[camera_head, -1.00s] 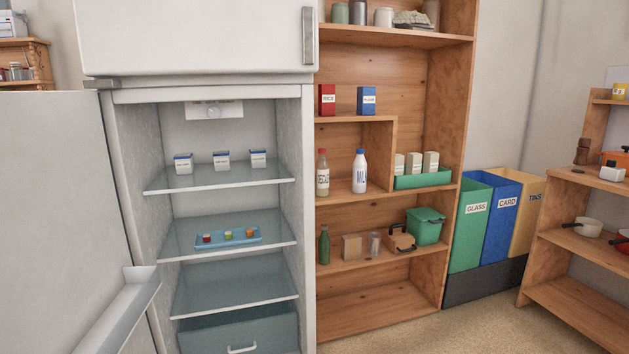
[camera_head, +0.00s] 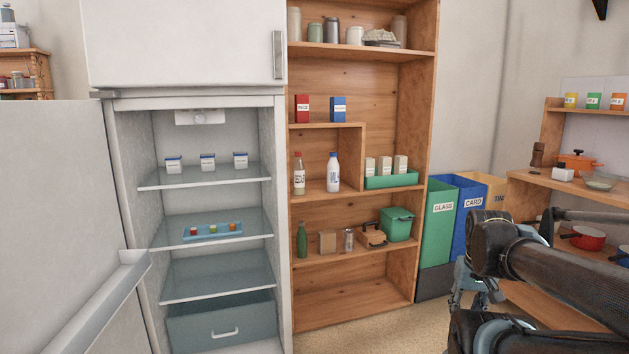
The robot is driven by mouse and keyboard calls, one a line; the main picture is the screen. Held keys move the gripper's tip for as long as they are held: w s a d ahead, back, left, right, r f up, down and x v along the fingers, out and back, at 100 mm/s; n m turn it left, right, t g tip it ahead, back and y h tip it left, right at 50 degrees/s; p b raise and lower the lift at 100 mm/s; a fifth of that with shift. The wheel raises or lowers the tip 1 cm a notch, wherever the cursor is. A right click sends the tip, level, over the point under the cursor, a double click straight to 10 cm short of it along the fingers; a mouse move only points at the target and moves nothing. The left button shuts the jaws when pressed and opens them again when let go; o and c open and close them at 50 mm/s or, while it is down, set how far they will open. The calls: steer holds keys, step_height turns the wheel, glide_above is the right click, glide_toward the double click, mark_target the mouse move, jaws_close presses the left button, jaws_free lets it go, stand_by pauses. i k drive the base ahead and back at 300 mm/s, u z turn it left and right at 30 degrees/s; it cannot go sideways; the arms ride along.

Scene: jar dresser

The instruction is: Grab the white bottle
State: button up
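The white bottle (camera_head: 332,172) has a blue cap and a label with lettering too small to read fully. It stands upright on the middle shelf of the wooden bookcase, under the small raised ledge. My arm comes in from the right edge, and my gripper (camera_head: 478,292) seems to hang low in front of the bins, well right of and below the white bottle. The gripper is partly hidden by the arm, and its fingers do not show clearly.
The fridge (camera_head: 185,45) stands open at the left, its door (camera_head: 60,220) swung out leftward. A green tray (camera_head: 391,180) of cartons sits right of the bottle. Recycling bins (camera_head: 437,225) stand right of the bookcase (camera_head: 418,150). A stove-side shelf (camera_head: 560,185) holds pots at far right.

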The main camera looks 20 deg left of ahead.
mark_target(333, 166)
steer(key=u, duration=0.1)
steer(key=i, duration=1)
steer(key=z, duration=0.1)
